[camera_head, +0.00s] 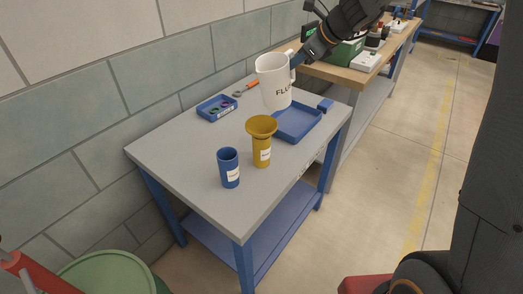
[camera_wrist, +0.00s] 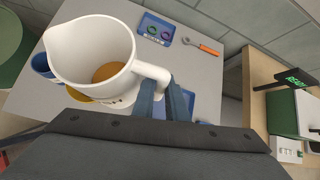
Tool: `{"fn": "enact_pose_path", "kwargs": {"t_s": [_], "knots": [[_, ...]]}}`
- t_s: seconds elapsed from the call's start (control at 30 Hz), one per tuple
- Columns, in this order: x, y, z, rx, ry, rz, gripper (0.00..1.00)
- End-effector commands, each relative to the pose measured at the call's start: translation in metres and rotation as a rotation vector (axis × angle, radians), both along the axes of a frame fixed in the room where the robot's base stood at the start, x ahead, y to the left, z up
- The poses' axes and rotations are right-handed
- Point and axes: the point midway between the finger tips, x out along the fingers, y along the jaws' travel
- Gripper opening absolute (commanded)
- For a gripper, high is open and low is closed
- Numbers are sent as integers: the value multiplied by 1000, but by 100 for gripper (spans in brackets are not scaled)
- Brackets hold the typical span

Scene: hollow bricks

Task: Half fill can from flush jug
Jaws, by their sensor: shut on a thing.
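The white jug (camera_head: 275,84), with dark lettering starting "FLU", is held up above the table. My gripper (camera_head: 295,60) is shut on its handle (camera_wrist: 153,73). In the wrist view the jug (camera_wrist: 95,50) is upright or nearly so, with amber liquid (camera_wrist: 108,72) inside. A yellow can with a wide funnel-like top (camera_head: 262,127) stands on the table, below and left of the jug. A blue can (camera_head: 228,167) stands to its left. Both cans carry white labels too small to read. In the wrist view the jug hides most of the yellow can.
A blue tray (camera_head: 298,124) lies on the grey table (camera_head: 180,140) under the jug. A small blue bin with rings (camera_head: 217,108) and an orange-handled wrench (camera_head: 246,88) lie near the wall. A wooden bench (camera_head: 340,75) with equipment stands behind. The table's left part is clear.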

Motion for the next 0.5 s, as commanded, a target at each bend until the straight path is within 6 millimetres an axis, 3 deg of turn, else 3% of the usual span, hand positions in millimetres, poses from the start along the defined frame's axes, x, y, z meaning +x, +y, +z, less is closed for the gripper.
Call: {"fn": "enact_pose_path", "kwargs": {"t_s": [0.5], "knots": [[-1,0,46,0,-2,0,0]]}}
